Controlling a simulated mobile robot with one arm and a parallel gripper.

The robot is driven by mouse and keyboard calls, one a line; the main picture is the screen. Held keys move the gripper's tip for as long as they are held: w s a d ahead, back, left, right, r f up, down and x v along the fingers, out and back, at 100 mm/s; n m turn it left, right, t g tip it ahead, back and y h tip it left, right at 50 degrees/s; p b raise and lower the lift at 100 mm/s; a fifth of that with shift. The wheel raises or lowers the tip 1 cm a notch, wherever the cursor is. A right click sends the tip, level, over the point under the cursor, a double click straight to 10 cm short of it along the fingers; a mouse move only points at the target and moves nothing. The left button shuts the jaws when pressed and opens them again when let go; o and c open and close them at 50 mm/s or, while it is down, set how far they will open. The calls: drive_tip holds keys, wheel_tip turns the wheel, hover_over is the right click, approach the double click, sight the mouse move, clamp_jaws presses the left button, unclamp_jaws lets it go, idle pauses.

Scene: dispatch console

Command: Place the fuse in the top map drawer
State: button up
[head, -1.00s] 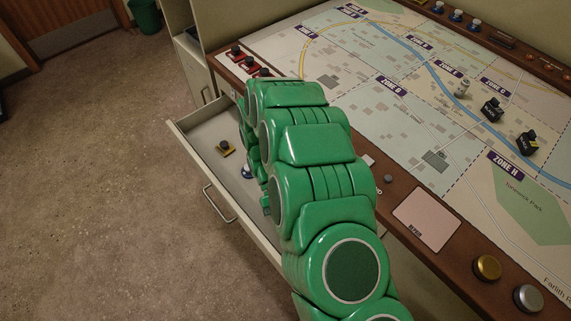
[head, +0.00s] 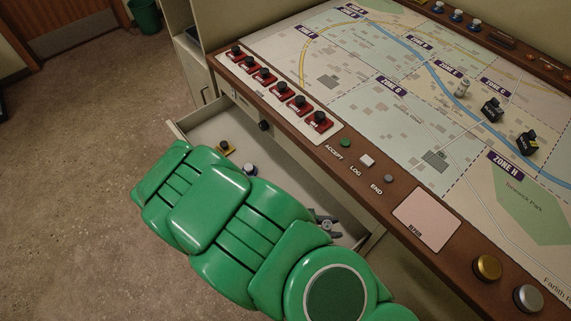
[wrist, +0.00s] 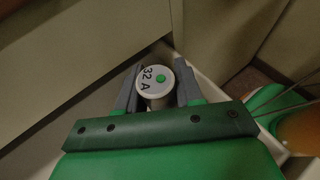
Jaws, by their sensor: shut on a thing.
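The fuse, a pale cylinder marked "32 A" with a green dot on its end (wrist: 155,82), is in the wrist view. My gripper (wrist: 158,76) is shut on it, with one grey finger on each side.
Red switches (head: 282,87) line the console edge above. Small pieces stand on the map (head: 400,100). Open floor (head: 80,180) lies left.

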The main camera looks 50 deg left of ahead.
drive_tip(key=shift+w+d+r+n+t+y, duration=0.25)
drive_tip(key=shift+w+d+r+n+y, duration=0.15)
drive_tip(key=shift+w+n+y, duration=0.35)
drive_tip(key=shift+w+d+r+n+t+y, duration=0.35)
drive_tip(key=shift+w+n+y, duration=0.2)
drive_tip(key=shift+w, duration=0.4)
drive_tip(key=shift+w+d+r+n+t+y, duration=0.2)
drive_tip(key=shift+w+d+r+n+y, duration=0.2)
drive_tip(key=shift+w+n+y, duration=0.35)
drive_tip(key=shift+w+m, duration=0.15)
drive_tip(key=shift+m, duration=0.1)
drive_tip(key=shift+f, duration=0.1)
drive_tip(key=shift+a+f, duration=0.1)
drive_tip(key=shift+f, duration=3.85)
drive_tip(key=shift+f, duration=0.55)
drive_tip(key=o, duration=1.1)
drive_tip(key=shift+c, duration=0.2)
drive_tip(key=shift+r, duration=0.15)
